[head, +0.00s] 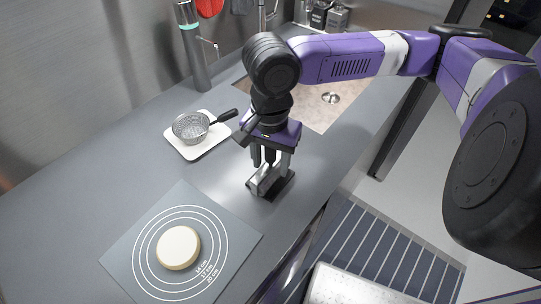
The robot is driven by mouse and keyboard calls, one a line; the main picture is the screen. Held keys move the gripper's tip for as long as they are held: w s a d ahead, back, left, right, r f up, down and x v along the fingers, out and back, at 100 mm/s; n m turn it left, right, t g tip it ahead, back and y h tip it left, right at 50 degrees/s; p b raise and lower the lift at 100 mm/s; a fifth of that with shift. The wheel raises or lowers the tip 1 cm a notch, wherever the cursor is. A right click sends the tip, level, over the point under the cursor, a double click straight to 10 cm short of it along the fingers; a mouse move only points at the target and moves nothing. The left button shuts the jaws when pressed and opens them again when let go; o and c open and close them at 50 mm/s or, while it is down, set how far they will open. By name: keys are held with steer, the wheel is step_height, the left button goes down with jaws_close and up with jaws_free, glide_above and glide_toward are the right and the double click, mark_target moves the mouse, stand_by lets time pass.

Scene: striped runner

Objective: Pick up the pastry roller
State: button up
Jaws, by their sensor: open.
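My gripper (270,168) points down over the counter, with its jaws open. Directly below it, between or just under the fingers, is a small silver and dark object (262,184), which looks like the pastry roller. The fingers and gripper body hide part of it. I cannot tell whether the fingers touch it. It sits near the counter's front edge, to the right of a grey pastry mat.
The pastry mat (125,262) with printed rings holds a round pale dough disc (178,247). A sieve (190,127) lies on a white board (183,151) behind. A sink (338,118) is at the back right. A striped runner (365,250) covers the floor.

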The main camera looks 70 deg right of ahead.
jaws_close()
steer(key=shift+r, duration=0.1)
stand_by(0.4)
